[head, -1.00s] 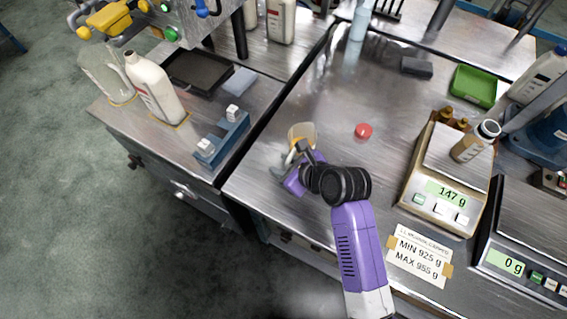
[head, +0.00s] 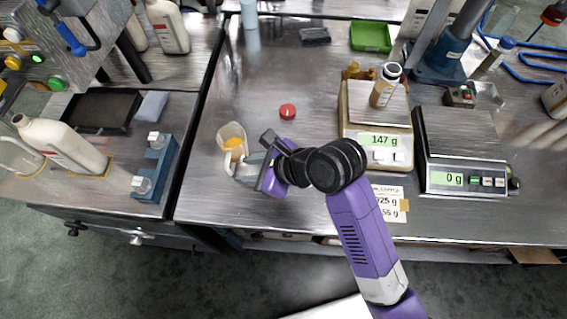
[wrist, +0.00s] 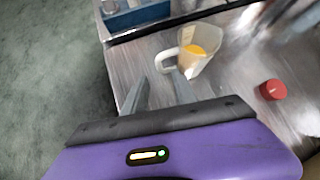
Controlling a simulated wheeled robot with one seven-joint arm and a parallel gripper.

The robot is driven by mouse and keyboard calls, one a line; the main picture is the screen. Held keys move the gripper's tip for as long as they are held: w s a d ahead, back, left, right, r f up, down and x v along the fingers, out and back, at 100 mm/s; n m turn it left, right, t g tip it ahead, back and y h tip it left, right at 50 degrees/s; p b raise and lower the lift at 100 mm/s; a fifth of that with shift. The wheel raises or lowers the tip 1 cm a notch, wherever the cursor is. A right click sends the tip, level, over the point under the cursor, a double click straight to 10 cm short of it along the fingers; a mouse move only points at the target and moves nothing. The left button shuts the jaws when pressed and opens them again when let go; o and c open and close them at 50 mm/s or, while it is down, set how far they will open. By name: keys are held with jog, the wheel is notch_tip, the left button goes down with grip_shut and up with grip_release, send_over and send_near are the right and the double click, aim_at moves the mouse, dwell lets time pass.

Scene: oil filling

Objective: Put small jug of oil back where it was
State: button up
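The small clear jug (head: 231,133) with orange oil in it stands on the metal worktop left of my arm; it also shows in the wrist view (wrist: 206,63). Its handle (wrist: 164,56) points toward my gripper. My gripper (wrist: 160,77) is open, its two grey fingers apart with a gap between them, and the jug's handle lies at the fingertips. In the head view my gripper (head: 251,165) is just right of the jug and partly overlaps it. Whether the fingers touch the handle I cannot tell.
A red cap (head: 287,111) lies right of the jug. A scale (head: 377,158) reading 147 g carries a brown-labelled bottle (head: 385,86); a second scale (head: 465,179) reads 0 g. On the left bench are a white jug (head: 62,145), a blue holder (head: 154,170) and a black tray (head: 101,111).

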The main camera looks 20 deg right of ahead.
jog(key=s+d+f+n+t, duration=0.1)
jog(key=s+d, duration=0.1)
jog(key=d, duration=0.1)
jog(key=s+d+f+n+t+h, duration=0.1)
jog(key=s+d+f+n, duration=0.1)
jog(key=d, duration=0.1)
jog(key=s+d+f+n+t+h, duration=0.1)
jog(key=s+d+f+n, duration=0.1)
jog(key=shift+s+d, duration=0.25)
jog(key=shift+d, duration=0.15)
jog(key=s+d+n, duration=0.2)
jog(key=s+d+n+t+h, duration=0.1)
jog(key=s+d, duration=0.1)
jog(key=s, duration=0.1)
jog(key=s+d+r+n+t+h, duration=0.1)
jog(key=s+d+n, duration=0.1)
jog(key=shift+s+n, duration=0.15)
jog(key=shift+n, duration=0.15)
jog(key=s+d+r+n+t+h, duration=0.1)
jog(key=s+d+r+n+t, duration=0.1)
jog(key=s+r+n, duration=0.4)
jog(key=s+d+r+n+t+h, duration=0.2)
jog(key=s+r+n, duration=0.5)
jog(key=s, duration=0.1)
jog(key=shift+d, duration=0.3)
